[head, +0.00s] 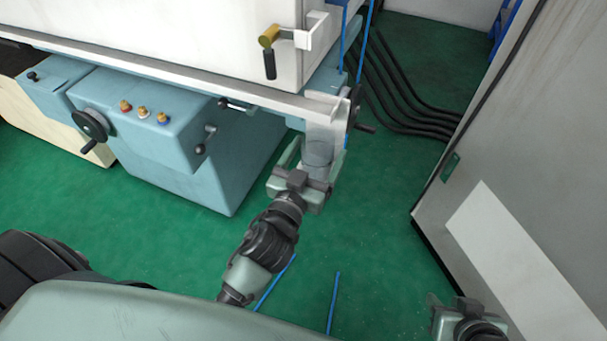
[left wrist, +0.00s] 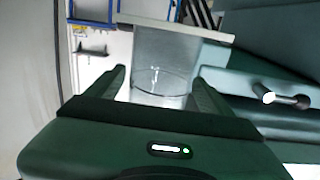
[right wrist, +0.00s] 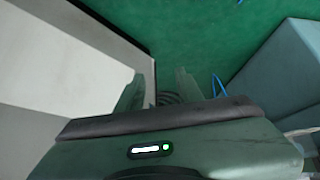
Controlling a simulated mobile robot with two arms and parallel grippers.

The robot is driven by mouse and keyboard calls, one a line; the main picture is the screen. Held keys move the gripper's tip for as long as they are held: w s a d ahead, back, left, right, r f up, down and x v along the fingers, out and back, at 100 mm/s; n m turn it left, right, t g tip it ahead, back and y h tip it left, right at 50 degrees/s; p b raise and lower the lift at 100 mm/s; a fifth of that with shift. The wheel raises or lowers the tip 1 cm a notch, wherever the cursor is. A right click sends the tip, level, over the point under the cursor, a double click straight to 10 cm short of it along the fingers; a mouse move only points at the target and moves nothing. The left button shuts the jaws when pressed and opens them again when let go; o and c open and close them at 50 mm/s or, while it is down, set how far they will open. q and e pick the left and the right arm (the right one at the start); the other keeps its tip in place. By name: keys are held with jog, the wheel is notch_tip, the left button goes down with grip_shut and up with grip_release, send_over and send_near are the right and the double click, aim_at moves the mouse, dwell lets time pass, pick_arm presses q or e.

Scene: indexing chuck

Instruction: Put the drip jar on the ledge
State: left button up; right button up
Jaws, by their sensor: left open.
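The drip jar (head: 318,150) is a clear, greyish cylinder near the right end of the long pale ledge (head: 200,77) along the machine. My left gripper (head: 312,160) reaches it from the near side. In the left wrist view, the jar (left wrist: 160,62) stands between the two open fingers (left wrist: 160,90), and one end of it meets a pale strip (left wrist: 215,34). I cannot tell whether it rests on that strip, or whether the fingers touch it. My right gripper (head: 458,303) is at the lower right. Its fingers (right wrist: 158,90) are apart and empty.
The teal machine base (head: 180,130) has a handwheel (head: 90,125) and levers. A crank handle (head: 269,60) juts out above the ledge. A grey cabinet (head: 520,150) stands at right. Black cables (head: 400,95) run across the floor behind.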

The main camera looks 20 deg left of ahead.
pick_arm(q)
jog(key=s, duration=1)
jog(key=a+f+n+g+y, duration=0.1)
jog(key=a+f+g+y, duration=0.1)
jog(key=a+f+g, duration=0.25)
jog(key=s+d+f+m+g+h, duration=0.1)
jog(key=s+f+m+g+h, duration=0.1)
jog(key=s+f+g, duration=0.3)
jog(key=shift+s+d+f+m+h, duration=0.25)
jog(key=shift+f+m+h, duration=0.05)
jog(key=shift+f+m, duration=0.1)
pick_arm(e)
jog(key=shift+w+a+r+t, duration=0.2)
jog(key=shift+w+r+t, duration=0.1)
jog(key=shift+w, duration=0.2)
jog(key=shift+w+a+r+t, duration=0.15)
jog(key=shift+w+r+t, duration=0.1)
jog(key=shift+w, duration=0.25)
pick_arm(q)
jog(key=shift+g, duration=0.25)
